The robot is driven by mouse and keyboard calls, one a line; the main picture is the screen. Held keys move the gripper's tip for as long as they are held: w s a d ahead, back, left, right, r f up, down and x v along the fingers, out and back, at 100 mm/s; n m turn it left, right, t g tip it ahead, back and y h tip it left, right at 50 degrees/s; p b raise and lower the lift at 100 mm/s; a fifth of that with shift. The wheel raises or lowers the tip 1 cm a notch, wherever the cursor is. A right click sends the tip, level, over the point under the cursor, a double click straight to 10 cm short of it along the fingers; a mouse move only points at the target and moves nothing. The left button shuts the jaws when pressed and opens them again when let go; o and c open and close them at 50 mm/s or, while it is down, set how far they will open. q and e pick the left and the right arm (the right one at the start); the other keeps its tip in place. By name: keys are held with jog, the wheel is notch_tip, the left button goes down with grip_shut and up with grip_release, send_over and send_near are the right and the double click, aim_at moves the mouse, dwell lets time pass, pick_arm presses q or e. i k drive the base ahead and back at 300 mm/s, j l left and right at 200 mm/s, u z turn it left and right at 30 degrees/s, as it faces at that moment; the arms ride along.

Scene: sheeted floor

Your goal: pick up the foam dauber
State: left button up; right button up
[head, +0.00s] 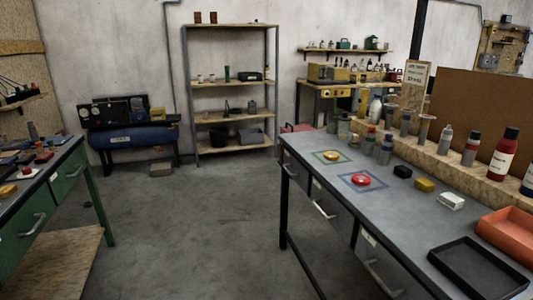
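I cannot tell for sure which thing is the foam dauber. On the grey workbench (320,172) at right, small candidates are a black block (402,171), a yellow block (425,185) and a white block (451,201), in a row. Upright pieces with flat tan tops (425,123) stand at the wooden ledge behind them. A red round piece (361,179) lies inside a blue square outline, and a yellow-and-red round piece (331,155) inside a green one. Neither of my grippers is in view.
A black tray (440,258) and an orange tray (485,222) sit at the bench's near right. Several bottles, one red (504,154), line the ledge. A green-drawered bench (68,174) stands at left. The floor (190,240) between the benches is clear.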

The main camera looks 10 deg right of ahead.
aim_at(355, 141)
jog(key=i+l+u, duration=0.15)
jog(key=i, duration=1.3)
jog(key=i+j+z, duration=0.2)
jog(key=i, duration=0.3)
jog(key=i+z, duration=0.2)
jog(key=i, duration=0.25)
jog(key=i+j+z, duration=0.2)
jog(key=i, duration=0.25)
jog(key=j, duration=0.1)
